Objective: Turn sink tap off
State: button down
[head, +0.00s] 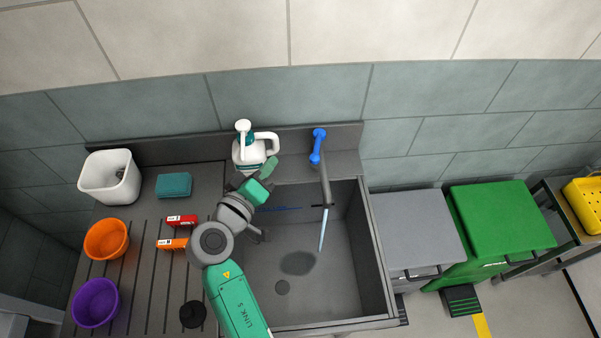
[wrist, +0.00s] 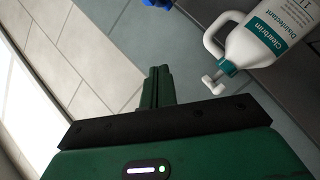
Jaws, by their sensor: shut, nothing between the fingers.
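The sink tap (head: 325,186) stands at the back edge of the grey sink (head: 345,285). Its blue lever (head: 318,146) is at the top, and a pale stream of water (head: 322,232) runs from the spout into the basin. In the wrist view a bit of blue (wrist: 158,3), probably the lever, shows at the top edge. My gripper (head: 270,166) is over the back left of the sink, left of the tap and apart from it. Its fingers (wrist: 160,75) are shut together and empty in the wrist view.
A white disinfectant bottle (head: 250,154) stands right behind my gripper and also shows in the wrist view (wrist: 262,38). The drainboard left holds a white bin (head: 108,180), teal sponge (head: 174,185), small boxes and bowls. A grey-lidded bin (head: 415,225) stands right of the sink.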

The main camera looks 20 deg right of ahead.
aim_at(317, 145)
jog(key=w+d+f, duration=0.4)
jog(key=d+f, duration=0.1)
jog(key=d, duration=0.5)
jog(key=shift+w+f, duration=0.2)
jog(key=shift+w, duration=0.2)
jog(key=shift+n, duration=0.3)
